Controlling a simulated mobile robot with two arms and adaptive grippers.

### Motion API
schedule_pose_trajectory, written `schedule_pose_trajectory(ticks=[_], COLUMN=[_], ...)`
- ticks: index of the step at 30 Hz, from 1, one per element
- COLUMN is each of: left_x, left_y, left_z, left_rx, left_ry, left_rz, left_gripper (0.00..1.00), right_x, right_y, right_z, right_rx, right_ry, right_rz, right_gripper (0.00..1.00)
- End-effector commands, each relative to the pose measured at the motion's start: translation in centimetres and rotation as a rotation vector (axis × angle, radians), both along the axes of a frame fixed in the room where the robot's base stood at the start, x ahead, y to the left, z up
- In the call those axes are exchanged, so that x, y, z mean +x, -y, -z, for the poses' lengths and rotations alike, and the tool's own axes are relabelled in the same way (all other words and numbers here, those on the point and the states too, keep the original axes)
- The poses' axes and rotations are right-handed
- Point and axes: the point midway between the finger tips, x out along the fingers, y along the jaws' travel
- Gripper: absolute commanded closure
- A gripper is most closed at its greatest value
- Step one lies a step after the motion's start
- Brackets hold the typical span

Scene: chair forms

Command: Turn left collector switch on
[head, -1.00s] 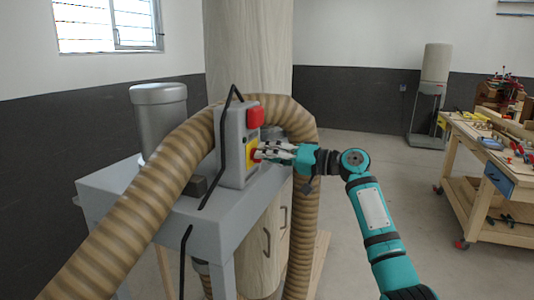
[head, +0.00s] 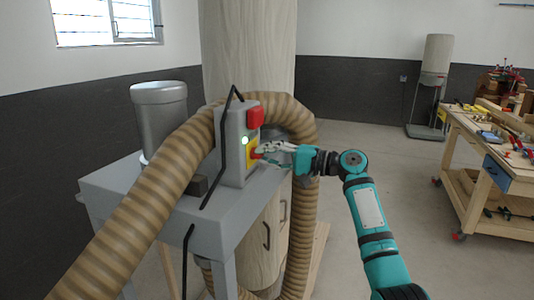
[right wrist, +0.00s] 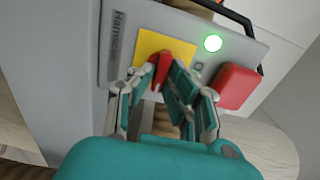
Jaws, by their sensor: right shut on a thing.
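The collector's switch is a red rotary knob (right wrist: 161,66) on a yellow plate (right wrist: 152,44). It sits on the grey control box (head: 231,150), and the yellow plate also shows in the head view (head: 251,157). A round lamp on the box glows green (right wrist: 213,43), and it shows lit in the head view (head: 245,141). My right gripper (right wrist: 158,80) is shut on the red knob, with its fingers on either side of it; it also shows at the box's front in the head view (head: 263,150). My left gripper is out of view.
A red block-shaped button (right wrist: 237,86) is close beside the fingers. A ribbed brown hose (head: 160,190) arches around the box. Black cable runs over the grey stand (head: 225,215). A workbench (head: 480,150) and another collector (head: 433,85) stand apart at right.

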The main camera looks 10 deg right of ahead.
Motion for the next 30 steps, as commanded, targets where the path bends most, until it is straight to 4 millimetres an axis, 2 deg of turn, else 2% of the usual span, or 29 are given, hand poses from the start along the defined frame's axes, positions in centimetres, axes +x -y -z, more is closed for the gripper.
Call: schedule_pose_trajectory(ticks=[13,14,18,26,30], left_x=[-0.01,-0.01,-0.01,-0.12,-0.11], left_y=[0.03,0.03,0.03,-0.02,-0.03], left_z=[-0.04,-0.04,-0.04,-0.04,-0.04], left_rx=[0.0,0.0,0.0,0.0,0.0], left_ry=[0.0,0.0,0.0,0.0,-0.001], left_rz=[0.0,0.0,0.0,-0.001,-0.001], left_gripper=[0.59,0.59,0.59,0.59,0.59], right_x=[0.04,0.04,0.03,-0.01,-0.51], right_y=[0.09,0.09,0.07,0.09,0.98], right_z=[0.04,0.04,0.04,0.04,0.12], right_rx=[0.008,0.008,0.007,0.005,0.006], right_ry=[-0.009,-0.009,-0.009,-0.007,-0.008], right_rz=[0.002,0.002,0.002,0.001,0.003], right_gripper=[1.0,0.83,0.65,0.64,0.64])
